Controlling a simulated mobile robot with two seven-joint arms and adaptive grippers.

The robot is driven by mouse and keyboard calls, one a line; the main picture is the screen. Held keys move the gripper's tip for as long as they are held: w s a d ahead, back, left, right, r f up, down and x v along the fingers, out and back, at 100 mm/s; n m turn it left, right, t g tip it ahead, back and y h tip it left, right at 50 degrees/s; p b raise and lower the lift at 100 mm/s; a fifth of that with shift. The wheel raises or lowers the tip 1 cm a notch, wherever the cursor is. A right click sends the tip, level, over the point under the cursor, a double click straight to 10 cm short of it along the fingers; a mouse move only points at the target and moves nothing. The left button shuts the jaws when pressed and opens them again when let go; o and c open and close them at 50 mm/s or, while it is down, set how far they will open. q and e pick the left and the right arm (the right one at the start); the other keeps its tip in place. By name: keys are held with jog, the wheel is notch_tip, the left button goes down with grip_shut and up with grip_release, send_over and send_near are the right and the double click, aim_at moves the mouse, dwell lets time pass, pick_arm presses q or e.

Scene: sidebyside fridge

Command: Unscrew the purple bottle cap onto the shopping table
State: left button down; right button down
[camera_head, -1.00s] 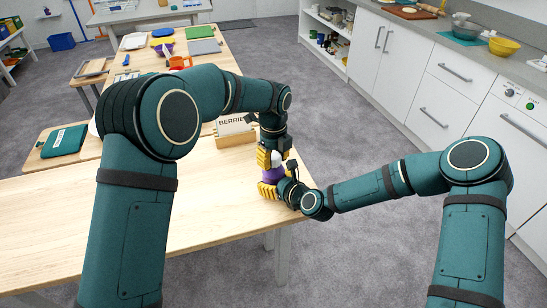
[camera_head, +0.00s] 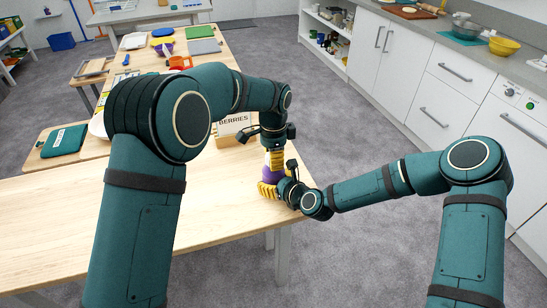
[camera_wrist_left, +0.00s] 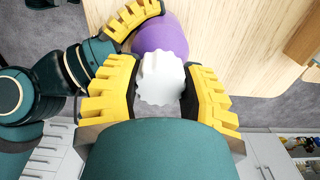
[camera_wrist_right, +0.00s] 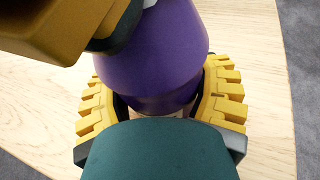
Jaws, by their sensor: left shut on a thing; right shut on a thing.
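The purple bottle (camera_wrist_right: 155,60) stands on the light wooden table near its right corner. In the right wrist view my right gripper (camera_wrist_right: 160,105) is shut around the bottle's lower body. The white ridged cap (camera_wrist_left: 162,78) sits at the bottle's top in the left wrist view, between the yellow fingers of my left gripper (camera_wrist_left: 160,88), which is shut on it from above. The purple body (camera_wrist_left: 165,32) shows behind the cap. In the head view my left gripper (camera_head: 274,158) is above my right gripper (camera_head: 268,189); the cap is mostly hidden there. Whether the cap is loose cannot be told.
A wooden box labelled BERRIES (camera_head: 235,125) stands just behind the bottle. A teal book (camera_head: 64,141) lies on a board at the left. The table's front middle (camera_head: 215,205) is bare. White cabinets (camera_head: 400,60) stand across the floor.

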pick_arm(q)
jog(key=shift+n, duration=0.3)
jog(key=c, duration=0.5)
grip_release()
jog(key=shift+c, duration=0.2)
jog(key=shift+o, duration=0.2)
jog(key=shift+r, duration=2.25)
notch_tip(320, 180, up, 3)
jog(key=m, duration=0.4)
jog(key=shift+r, duration=0.15)
jog(key=shift+f, duration=3.95)
